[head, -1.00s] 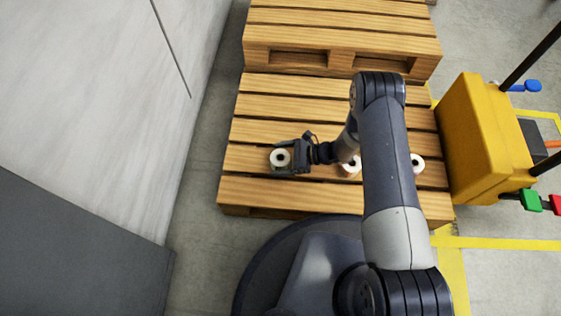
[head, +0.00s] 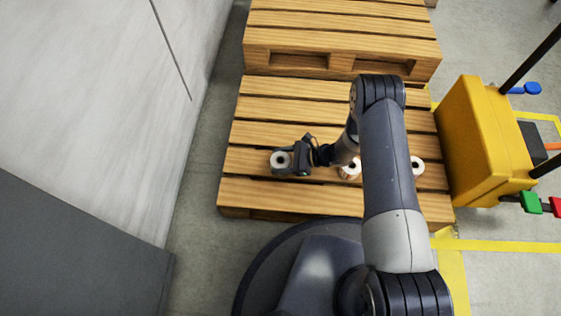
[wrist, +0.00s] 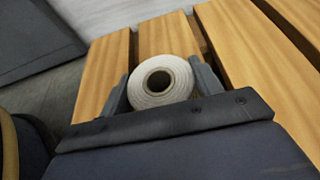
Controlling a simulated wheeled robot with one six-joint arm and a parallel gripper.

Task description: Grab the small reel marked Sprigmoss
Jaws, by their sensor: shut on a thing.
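A small white reel (head: 280,160) with a dark core is at the left part of the near wooden pallet. My gripper (head: 282,162) is shut on it, coming in from the right. In the wrist view the reel (wrist: 161,79) sits between the two fingers (wrist: 162,86), end face toward the camera. No marking on it can be read, so I cannot tell its name. Two other reels are on the pallet to the right: one (head: 349,170) partly behind my arm, and one (head: 417,166) just right of my arm.
The near pallet (head: 290,194) has gaps between its slats. A second pallet (head: 340,32) lies behind it. A yellow machine block (head: 485,140) with dark rods stands close on the right. A grey panel (head: 90,100) rises on the left.

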